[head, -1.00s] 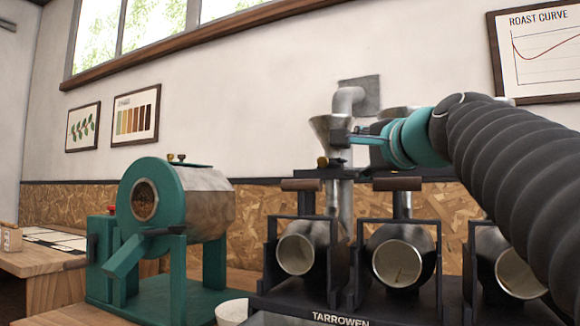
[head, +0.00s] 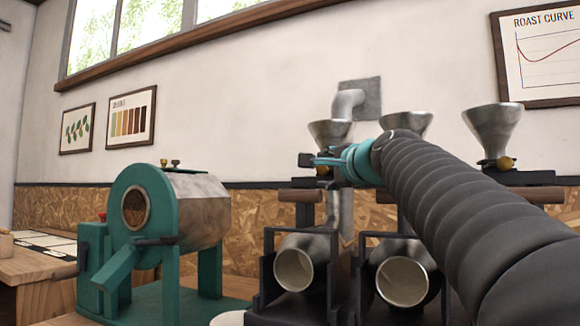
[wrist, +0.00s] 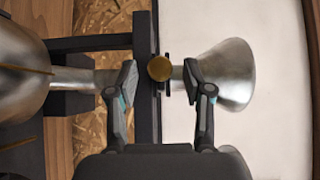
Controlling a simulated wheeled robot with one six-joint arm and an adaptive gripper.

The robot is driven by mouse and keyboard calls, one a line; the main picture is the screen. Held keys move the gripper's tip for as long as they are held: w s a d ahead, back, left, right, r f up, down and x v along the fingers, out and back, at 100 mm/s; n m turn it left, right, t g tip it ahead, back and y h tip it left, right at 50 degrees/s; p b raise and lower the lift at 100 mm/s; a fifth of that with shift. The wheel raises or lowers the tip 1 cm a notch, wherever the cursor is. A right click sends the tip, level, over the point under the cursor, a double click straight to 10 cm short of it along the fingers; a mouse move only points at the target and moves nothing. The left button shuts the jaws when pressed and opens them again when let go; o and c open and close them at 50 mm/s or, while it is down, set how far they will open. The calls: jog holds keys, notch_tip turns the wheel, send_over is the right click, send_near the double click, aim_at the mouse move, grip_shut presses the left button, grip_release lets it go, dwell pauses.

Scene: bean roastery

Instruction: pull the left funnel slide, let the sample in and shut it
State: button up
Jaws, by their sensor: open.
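The left funnel (head: 330,132) is a grey metal cone on a dark rail at the back of the roaster bank. Its slide has a round brass knob, seen in the wrist view (wrist: 160,68); in the head view my gripper largely covers it. My gripper (head: 312,160) is open and empty, just in front of the funnel's lower part. In the wrist view its two fingertips (wrist: 158,78) stand on either side of the knob, with gaps. I cannot tell whether the knob lies fully between them in depth. The funnel's cone (wrist: 230,75) lies to the right there.
Two more funnels stand to the right, a middle one (head: 406,124) and a right one (head: 494,128) with its own brass knob. Roaster drums (head: 403,280) sit below the rail. A teal roaster (head: 145,230) stands at left.

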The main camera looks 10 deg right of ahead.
jog(key=shift+w+a, duration=0.15)
jog(key=shift+w, duration=0.4)
jog(key=shift+w+a, duration=0.15)
jog(key=shift+w, duration=0.35)
grip_shut()
